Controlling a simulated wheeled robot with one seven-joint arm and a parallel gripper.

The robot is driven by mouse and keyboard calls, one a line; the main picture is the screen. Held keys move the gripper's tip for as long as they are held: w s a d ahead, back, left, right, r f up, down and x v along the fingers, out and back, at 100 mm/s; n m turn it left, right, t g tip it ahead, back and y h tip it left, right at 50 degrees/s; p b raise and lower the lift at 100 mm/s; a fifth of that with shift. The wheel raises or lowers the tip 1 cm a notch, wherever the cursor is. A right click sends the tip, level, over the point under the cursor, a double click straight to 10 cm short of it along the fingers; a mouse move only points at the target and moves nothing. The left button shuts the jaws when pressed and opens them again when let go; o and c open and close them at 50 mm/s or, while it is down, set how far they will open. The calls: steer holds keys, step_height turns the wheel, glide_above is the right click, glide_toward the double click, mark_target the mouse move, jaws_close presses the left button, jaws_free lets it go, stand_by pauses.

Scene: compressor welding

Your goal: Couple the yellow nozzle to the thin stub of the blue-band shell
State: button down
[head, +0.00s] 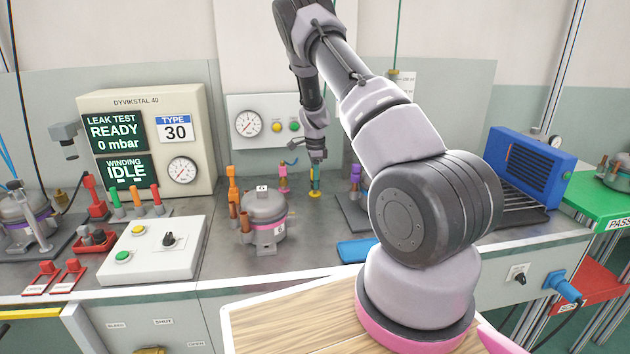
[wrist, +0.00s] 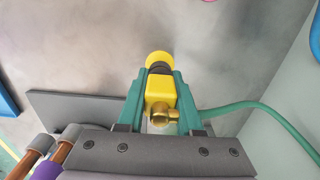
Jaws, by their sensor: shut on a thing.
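My gripper (head: 315,172) points down above the back of the bench, right of the middle shell. In the wrist view its two teal fingers (wrist: 161,98) are shut on the yellow nozzle (wrist: 160,84). The nozzle has a dark collar, a round yellow end and a brass fitting; a green hose runs off to the right. The nozzle's yellow also shows in the head view (head: 315,193). A blue band is not clear on any shell. The middle shell (head: 264,208) has a pink band and copper stubs; the left shell (head: 18,212) shows a purplish band.
An orange nozzle (head: 233,185) stands by the middle shell, a pink one (head: 283,178) behind it. A purple one (head: 355,180) stands at a dark plate on the right, partly behind my arm. A control box (head: 150,250) and blue tray (head: 357,250) lie in front.

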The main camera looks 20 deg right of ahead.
steer(key=shift+r, duration=0.2)
steer(key=shift+r, duration=2.1)
